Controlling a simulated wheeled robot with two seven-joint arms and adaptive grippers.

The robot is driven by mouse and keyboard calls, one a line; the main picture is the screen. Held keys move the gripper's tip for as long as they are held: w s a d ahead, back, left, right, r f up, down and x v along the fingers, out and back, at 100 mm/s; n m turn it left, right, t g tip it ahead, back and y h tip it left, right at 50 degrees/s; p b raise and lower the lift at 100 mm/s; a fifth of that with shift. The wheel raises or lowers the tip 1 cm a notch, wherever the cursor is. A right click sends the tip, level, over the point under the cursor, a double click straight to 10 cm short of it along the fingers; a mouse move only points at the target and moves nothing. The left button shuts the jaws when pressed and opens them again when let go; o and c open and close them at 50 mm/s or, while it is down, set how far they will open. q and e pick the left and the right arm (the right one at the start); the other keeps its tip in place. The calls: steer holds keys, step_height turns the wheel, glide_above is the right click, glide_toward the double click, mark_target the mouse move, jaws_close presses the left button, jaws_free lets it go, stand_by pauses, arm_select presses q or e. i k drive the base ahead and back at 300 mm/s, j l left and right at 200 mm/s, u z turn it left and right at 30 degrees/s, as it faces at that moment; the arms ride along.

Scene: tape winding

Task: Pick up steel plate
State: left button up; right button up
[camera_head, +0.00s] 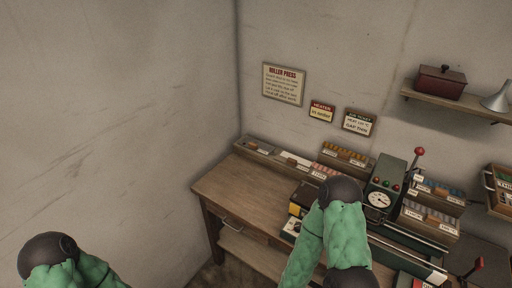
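I cannot pick out a steel plate for certain in the head view. Small labelled racks stand on the wooden workbench (240,190): a long low one (265,151) at the back left, one with orange pieces (346,153), and others with blue and orange pieces at the right. Their labels are too small to read. My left arm shows only at the bottom left corner, away from the bench. My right arm rises in front of the bench and hides part of its middle. Neither gripper's fingers are visible.
A grey-green machine (385,184) with a dial and a red-knobbed lever stands on the bench. A wall shelf (455,106) holds a dark red box (440,82) and a grey funnel (498,97). Signs hang on the wall. The bench's left part is clear.

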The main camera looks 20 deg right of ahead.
mark_target(263, 148)
steer(key=z, duration=1.25)
steer(key=i+j+u, duration=0.1)
steer(key=j, duration=0.2)
steer(key=i+j, duration=0.2)
steer(key=j+u, duration=0.05)
steer(key=j, duration=0.05)
